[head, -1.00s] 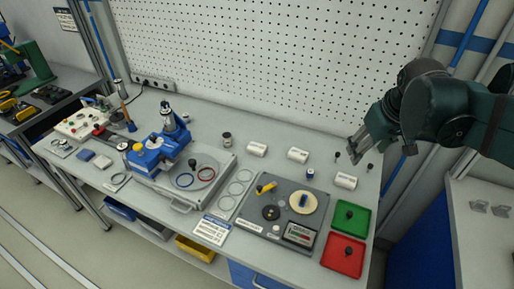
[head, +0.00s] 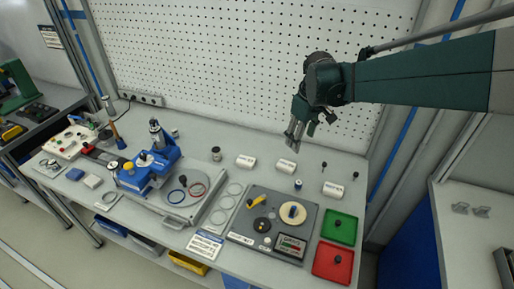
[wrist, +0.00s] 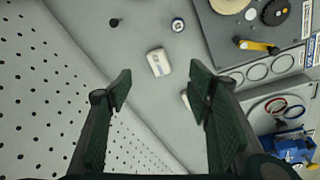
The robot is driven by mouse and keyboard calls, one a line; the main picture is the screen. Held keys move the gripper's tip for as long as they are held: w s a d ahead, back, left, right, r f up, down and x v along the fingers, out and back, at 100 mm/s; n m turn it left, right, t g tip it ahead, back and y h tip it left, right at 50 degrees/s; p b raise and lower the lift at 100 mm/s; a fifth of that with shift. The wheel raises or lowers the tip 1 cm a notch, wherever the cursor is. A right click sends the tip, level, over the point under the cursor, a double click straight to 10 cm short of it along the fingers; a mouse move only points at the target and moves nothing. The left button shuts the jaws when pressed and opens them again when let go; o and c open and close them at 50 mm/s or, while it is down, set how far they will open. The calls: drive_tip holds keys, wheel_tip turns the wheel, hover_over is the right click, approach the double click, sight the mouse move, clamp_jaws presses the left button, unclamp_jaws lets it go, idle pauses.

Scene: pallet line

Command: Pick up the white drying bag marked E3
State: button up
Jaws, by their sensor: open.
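Three white bags lie on the bench in the head view: a left one (head: 245,161), a middle one (head: 286,167) and a right one (head: 333,189). Their markings are too small to read, so I cannot tell which is E3. My gripper (head: 295,134) is open and empty, fingers down, above and behind the middle bag. In the wrist view, one white bag (wrist: 158,62) lies beyond the gap between the open fingertips (wrist: 160,82), clear of both. Another white bag (wrist: 186,100) is partly hidden by the right finger.
A small blue-and-white jar (head: 298,184) and a dark pin (head: 323,166) stand near the bags. A grey board (head: 240,225) with parts, a green tray (head: 339,228) and a red tray (head: 333,262) lie in front. A pegboard wall (head: 250,70) rises behind.

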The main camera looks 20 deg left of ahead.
drive_tip(key=w+a+f+n+g+p, duration=0.1)
drive_tip(key=a+f+n, duration=0.15)
drive_tip(key=a, duration=0.35)
drive_tip(key=w+a+f+n+p, duration=0.1)
drive_tip(key=w+a+f, duration=0.15)
drive_tip(key=a, duration=0.35)
drive_tip(key=n+g+h+p, duration=0.1)
drive_tip(key=n+p, duration=0.1)
hover_over(246, 159)
drive_tip(key=f, duration=0.9)
drive_tip(key=shift+s+d+f, duration=0.1)
drive_tip(key=shift+s, duration=0.2)
drive_tip(key=shift+f, duration=0.1)
drive_tip(key=shift+f, duration=1.25)
drive_tip(key=shift+w+f, duration=0.15)
drive_tip(key=shift+f, duration=2.45)
